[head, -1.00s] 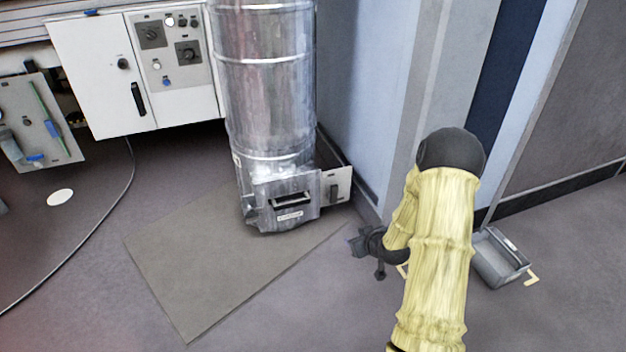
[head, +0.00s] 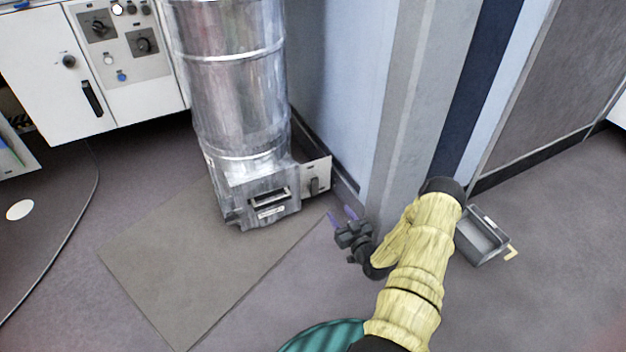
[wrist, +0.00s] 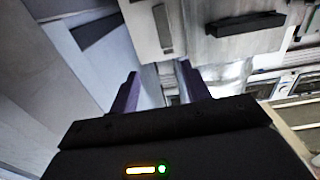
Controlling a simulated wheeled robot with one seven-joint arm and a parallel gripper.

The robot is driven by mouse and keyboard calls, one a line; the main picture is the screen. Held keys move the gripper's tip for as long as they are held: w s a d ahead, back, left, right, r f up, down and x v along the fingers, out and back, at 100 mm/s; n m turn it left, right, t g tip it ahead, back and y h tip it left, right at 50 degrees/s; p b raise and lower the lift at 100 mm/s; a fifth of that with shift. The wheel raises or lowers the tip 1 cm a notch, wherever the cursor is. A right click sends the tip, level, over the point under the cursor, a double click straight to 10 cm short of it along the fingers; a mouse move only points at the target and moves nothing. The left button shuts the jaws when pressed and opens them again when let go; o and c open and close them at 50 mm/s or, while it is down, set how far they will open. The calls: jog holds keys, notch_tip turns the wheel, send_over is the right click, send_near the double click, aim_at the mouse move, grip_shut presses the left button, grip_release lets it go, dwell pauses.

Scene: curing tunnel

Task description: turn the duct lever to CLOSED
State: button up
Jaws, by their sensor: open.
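The metal duct (head: 235,100) stands upright beside the wall, with a box at its foot that bears a dark handle (head: 270,197) and a small label. A pale plate (head: 318,168) sticks out to the right of the box and carries an upright grey lever (head: 314,186). The lever also shows in the wrist view (wrist: 163,28), beyond my fingers and a little left of centre. My gripper (head: 342,217) is open and empty, below and to the right of the plate, apart from it. Its purple fingers show in the wrist view (wrist: 158,92). Any lettering by the lever is too small to read.
A grey mat (head: 185,265) lies under the duct's front. A white cabinet with knobs (head: 50,75) stands at the left. A grey tray (head: 483,240) sits on the floor at the right. The blue-grey wall (head: 345,90) rises close behind my gripper.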

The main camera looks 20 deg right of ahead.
jog(key=b, duration=1)
send_near(315, 184)
jog(key=w, duration=0.9)
jog(key=shift+w+d+f, duration=0.1)
jog(key=shift+w, duration=0.3)
jog(key=shift+w+a+y, duration=0.3)
jog(key=shift+w+a, duration=0.05)
jog(key=shift+w, duration=0.05)
jog(key=shift+r, duration=0.2)
jog(key=shift+d, duration=0.15)
jog(key=shift+c, duration=0.2)
grip_shut()
jog(key=shift+d, duration=0.1)
